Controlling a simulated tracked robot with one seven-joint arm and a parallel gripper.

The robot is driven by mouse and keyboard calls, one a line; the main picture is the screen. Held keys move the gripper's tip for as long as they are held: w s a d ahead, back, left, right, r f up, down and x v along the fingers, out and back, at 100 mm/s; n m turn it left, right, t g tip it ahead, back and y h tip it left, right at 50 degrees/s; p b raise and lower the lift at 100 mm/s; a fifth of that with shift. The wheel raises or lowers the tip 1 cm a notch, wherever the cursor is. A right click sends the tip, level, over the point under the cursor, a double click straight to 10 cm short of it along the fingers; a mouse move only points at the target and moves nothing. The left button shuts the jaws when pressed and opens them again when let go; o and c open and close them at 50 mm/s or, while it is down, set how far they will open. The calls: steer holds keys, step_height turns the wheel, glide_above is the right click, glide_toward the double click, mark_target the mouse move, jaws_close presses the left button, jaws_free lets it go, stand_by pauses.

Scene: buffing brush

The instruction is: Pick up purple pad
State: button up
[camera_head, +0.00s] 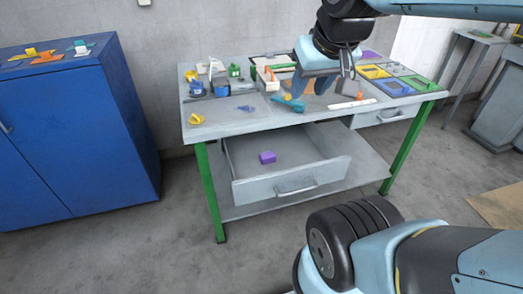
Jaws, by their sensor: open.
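A small purple block (267,157), which looks like the purple pad, lies in the open drawer (262,190) below the workbench top. It sits towards the drawer's left half, with bare floor around it. A flat purple piece (371,56) also shows at the back of the bench top, partly behind my arm. My gripper (308,88) hangs above the middle of the bench, pointing down, open, with nothing seen between its fingers. It is above and to the right of the purple block, well apart from it.
The workbench (222,124) has green legs and carries many small tools, blue containers and coloured trays. A second drawer (391,116) on the right looks shut. A blue cabinet (75,140) stands at left with coloured pieces on top. The floor before the bench is clear.

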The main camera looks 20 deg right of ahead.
steer(key=shift+o, duration=1.7)
steer(key=shift+w, duration=0.3)
steer(key=o, duration=0.6)
steer(key=shift+g, duration=0.6)
steer(key=w, duration=0.2)
steer(key=w+d+f, duration=0.1)
steer(key=w, duration=0.1)
steer(key=w+f, duration=0.1)
steer(key=w, duration=0.1)
steer(key=shift+w+d, duration=0.25)
steer(key=shift+o, duration=0.3)
steer(key=w+f+g, duration=0.1)
steer(key=w+f, duration=0.4)
steer(key=w, duration=0.4)
steer(key=shift+w+f+g, duration=0.25)
steer(key=shift+f+g, duration=0.05)
steer(key=shift+f, duration=0.1)
steer(key=g, duration=0.3)
glide_above(267, 154)
step_height(267, 154, down, 20)
steer(key=f, duration=0.8)
steer(key=shift+w+a+f, duration=0.25)
steer(key=shift+f, duration=0.15)
steer(key=shift+s+d+f, duration=0.15)
steer(key=shift+s+f, duration=0.05)
steer(key=shift+f, duration=1.15)
steer(key=shift+s+d+f, duration=0.1)
steer(key=shift+s+f, duration=0.05)
steer(key=shift+f, duration=1.15)
